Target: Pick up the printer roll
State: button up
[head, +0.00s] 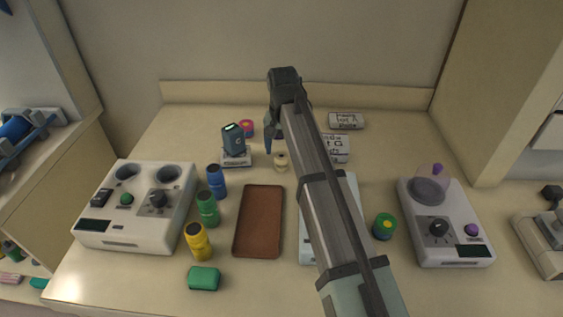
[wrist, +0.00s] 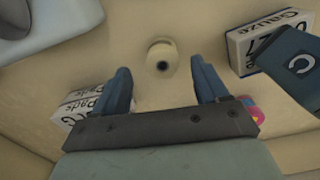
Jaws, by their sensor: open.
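The printer roll is a small cream cylinder with a dark core hole, standing on the beige counter. It shows left of my arm in the head view (head: 281,162) and between and just beyond my fingertips in the wrist view (wrist: 161,50). My gripper (wrist: 160,67) is open and empty, with one blue-grey finger to either side of the roll's line and the roll apart from both. In the head view my gripper (head: 268,146) hangs just behind and left of the roll, its far finger partly hidden.
Close by stand a gauze box (wrist: 270,42) with a dark blue device (wrist: 290,68) on it, a pads box (wrist: 92,103) and a pink-purple ring (head: 246,128). A brown tray (head: 259,222), several coloured cylinders and a white dial unit (head: 135,205) lie nearer the front.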

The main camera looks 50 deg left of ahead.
aim_at(281, 156)
jog(key=shift+s+a+f, duration=0.1)
jog(key=shift+s+f, duration=0.05)
jog(key=shift+f, duration=2.35)
jog(key=shift+c, duration=0.4)
jog(key=c, duration=1.1)
